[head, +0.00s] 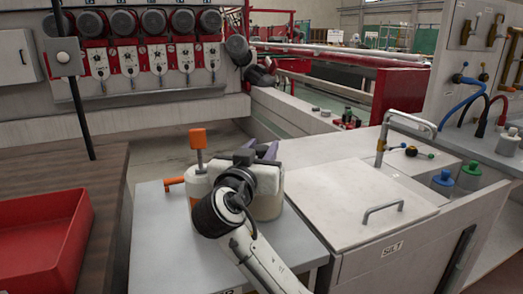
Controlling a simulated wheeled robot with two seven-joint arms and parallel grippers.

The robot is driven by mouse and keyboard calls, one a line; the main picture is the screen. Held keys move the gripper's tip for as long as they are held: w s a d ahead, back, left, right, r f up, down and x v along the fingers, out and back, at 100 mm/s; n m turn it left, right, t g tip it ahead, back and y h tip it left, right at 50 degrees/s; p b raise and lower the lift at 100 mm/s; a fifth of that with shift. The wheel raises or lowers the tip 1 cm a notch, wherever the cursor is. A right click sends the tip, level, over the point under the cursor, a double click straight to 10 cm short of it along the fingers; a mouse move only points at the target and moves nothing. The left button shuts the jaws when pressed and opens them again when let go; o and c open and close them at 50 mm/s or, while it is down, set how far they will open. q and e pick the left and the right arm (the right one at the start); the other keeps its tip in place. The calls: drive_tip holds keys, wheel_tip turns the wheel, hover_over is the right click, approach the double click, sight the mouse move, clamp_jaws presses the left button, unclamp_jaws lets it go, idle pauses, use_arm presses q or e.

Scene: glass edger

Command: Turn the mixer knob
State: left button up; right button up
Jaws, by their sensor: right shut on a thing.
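A cream-coloured pot-like mixer (266,208) stands on the light grey table, mostly behind my right wrist. An upright orange handle (198,140) and an orange spout-like part (174,184) show at its left. My right gripper (268,151) is at the top of the mixer, its purple-grey fingers pointing away from me. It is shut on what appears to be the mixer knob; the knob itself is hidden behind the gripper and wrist. My left gripper is not in view.
A light grey table (158,240) carries the mixer. Right of it is a white cabinet lid with a metal handle (383,212) and a tall tap (408,124). A red tray (45,235) lies on the wooden bench at left. Machine motors stand behind.

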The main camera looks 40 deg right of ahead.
drive_tip(key=shift+r, duration=0.15)
drive_tip(key=o, duration=1)
drive_tip(key=v, duration=1)
drive_tip(key=shift+b, duration=0.3)
drive_tip(key=shift+s, duration=0.1)
